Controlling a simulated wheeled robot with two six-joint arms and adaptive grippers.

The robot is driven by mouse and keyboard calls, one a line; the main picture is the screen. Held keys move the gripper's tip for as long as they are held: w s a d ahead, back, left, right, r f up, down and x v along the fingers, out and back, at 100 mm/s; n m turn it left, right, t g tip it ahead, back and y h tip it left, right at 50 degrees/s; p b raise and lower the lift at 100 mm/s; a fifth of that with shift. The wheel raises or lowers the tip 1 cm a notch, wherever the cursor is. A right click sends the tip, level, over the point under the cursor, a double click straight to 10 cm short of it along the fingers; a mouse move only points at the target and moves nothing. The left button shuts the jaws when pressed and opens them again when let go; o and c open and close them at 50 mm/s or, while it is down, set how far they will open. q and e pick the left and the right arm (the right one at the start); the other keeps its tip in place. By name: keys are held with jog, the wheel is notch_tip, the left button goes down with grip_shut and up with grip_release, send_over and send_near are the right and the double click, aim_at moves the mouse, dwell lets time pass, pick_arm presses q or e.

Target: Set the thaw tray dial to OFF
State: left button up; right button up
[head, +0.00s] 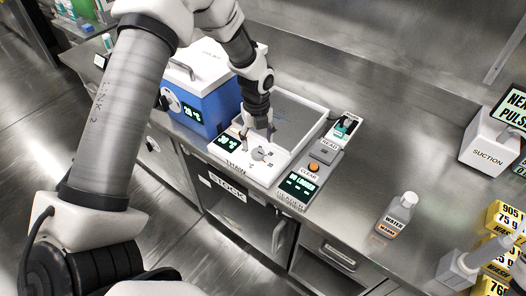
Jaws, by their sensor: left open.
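The thaw tray (316,112) is a white box with a grey basin, standing on the steel bench. Its sloped front panel carries a lit display (228,142) and the dial (262,154), a small pale round knob. The dial's exact setting is too small to read. My left gripper (258,134) points down over the front of the tray. Its fingers are apart, just above and behind the dial, with nothing seen between them. I cannot tell whether a finger touches the panel.
A blue box with a white lid (210,108) stands close left of the tray. A reader with an orange button (313,167) adjoins its right side. A water bottle (397,214), a suction unit (487,143) and yellow boxes (503,218) stand right. Bench between is clear.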

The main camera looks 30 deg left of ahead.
aim_at(258, 152)
pick_arm(q)
jog(key=f, duration=0.5)
jog(key=shift+w+p, duration=0.25)
jog(key=shift+p, duration=0.15)
jog(key=shift+s+f, duration=0.15)
jog(key=shift+f, duration=0.1)
jog(key=c, duration=1.1)
jog(key=shift+c, duration=0.2)
